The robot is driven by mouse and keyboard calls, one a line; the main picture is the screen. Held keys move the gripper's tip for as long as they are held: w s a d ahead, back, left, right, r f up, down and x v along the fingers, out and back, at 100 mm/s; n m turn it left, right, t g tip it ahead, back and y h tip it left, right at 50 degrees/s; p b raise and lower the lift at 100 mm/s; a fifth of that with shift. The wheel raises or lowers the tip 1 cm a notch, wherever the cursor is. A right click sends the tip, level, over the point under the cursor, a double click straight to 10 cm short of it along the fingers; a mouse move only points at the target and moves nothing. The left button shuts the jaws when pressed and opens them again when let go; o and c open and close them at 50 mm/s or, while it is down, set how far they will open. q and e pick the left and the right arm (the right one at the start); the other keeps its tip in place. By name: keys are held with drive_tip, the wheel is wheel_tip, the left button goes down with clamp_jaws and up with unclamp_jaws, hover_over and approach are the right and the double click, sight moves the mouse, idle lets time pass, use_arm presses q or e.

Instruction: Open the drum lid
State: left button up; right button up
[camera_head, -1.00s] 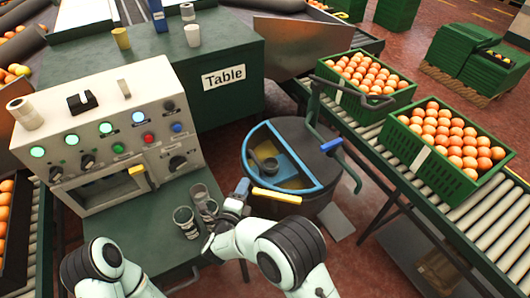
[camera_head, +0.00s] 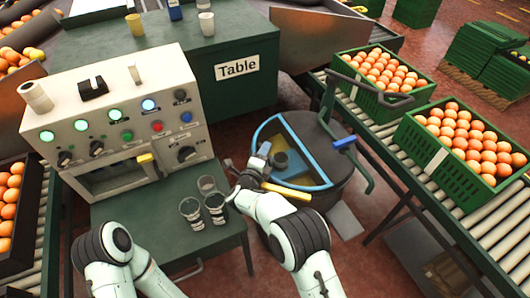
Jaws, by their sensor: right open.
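The drum (camera_head: 338,195) stands right of the machine, dark grey with a round top. A blue rim (camera_head: 314,187) frames a half-round area on the left of its top, where a tan and blue inside and a small grey round part show. The right half of the top is a dark lid (camera_head: 315,130). A yellow handle (camera_head: 288,193) lies at the near edge of the blue rim. My right gripper (camera_head: 259,162) is open at the left rim, overlapping it in the picture; I cannot tell if it touches. My left arm shows at lower left, its gripper out of view.
A control machine (camera_head: 118,105) and several metal cups (camera_head: 190,210) stand on the green stand left of the drum. A green table (camera_head: 235,95) is behind. A roller conveyor (camera_head: 440,215) with green orange crates (camera_head: 470,178) runs along the right.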

drive_tip(key=shift+w+d, duration=0.2)
drive_tip(key=shift+w, duration=0.15)
clamp_jaws()
drive_tip(key=shift+r, duration=0.15)
